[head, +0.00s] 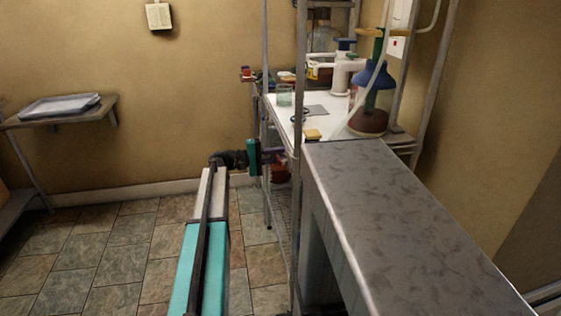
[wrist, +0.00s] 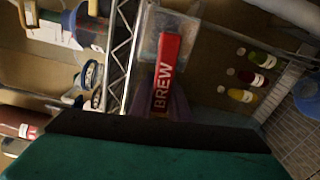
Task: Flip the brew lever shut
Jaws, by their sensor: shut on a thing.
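The brew lever (wrist: 165,72) is a red bar with BREW in white letters. In the wrist view it stands up from behind the dark front edge of my gripper (wrist: 158,126). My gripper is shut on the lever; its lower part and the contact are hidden. In the head view my teal and black gripper (head: 255,156) reaches in at the left side of the shelf rack, below the white worktop. I cannot make out the lever clearly there.
A metal rack post (head: 298,90) stands close beside my gripper. Several small bottles (wrist: 243,95) lie to the right in the wrist view. A grey counter (head: 400,205) fills the right of the head view. The tiled floor (head: 110,255) is clear on the left.

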